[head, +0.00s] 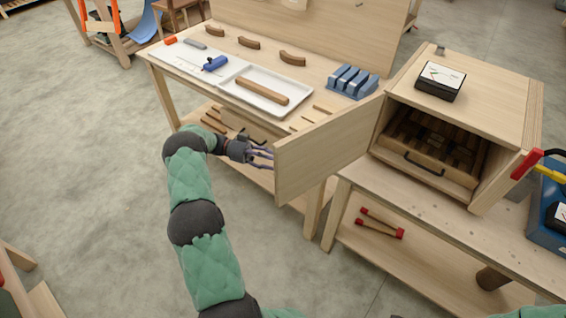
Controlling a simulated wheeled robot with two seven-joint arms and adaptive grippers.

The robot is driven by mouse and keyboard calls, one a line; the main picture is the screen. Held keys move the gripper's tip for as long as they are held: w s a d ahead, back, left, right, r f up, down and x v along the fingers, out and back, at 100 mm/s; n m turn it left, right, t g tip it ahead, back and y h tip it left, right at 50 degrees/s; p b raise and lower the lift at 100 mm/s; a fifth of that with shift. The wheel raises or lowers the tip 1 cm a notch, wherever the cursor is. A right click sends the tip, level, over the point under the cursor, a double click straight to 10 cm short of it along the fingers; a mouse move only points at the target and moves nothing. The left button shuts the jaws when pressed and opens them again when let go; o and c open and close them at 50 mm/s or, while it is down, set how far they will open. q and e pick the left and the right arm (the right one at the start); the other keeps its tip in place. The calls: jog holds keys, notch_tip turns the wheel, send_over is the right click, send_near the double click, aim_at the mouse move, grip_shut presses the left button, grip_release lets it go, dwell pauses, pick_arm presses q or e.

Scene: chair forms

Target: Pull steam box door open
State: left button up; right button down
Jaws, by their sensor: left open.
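The steam box (480,85) is a pale wooden cabinet on the bench at the right. Its door (325,147) stands wide open, swung out to the left from the box's left front edge. Inside the box a slatted rack (430,148) with a dark handle shows. My left gripper (262,155) is open, just left of the door's free edge, with its dark fingers pointing at the door. I cannot tell whether the fingertips touch the door. My right gripper is not in view.
A workbench (150,57) with a white tray (283,108), blue clamps (352,81) and curved wooden pieces stands behind my left arm. Red-ended sticks (380,225) lie on the right bench's lower shelf. A blue device (552,200) stands at the right edge.

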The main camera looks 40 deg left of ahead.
pick_arm(q)
jog(key=shift+v, duration=1.75)
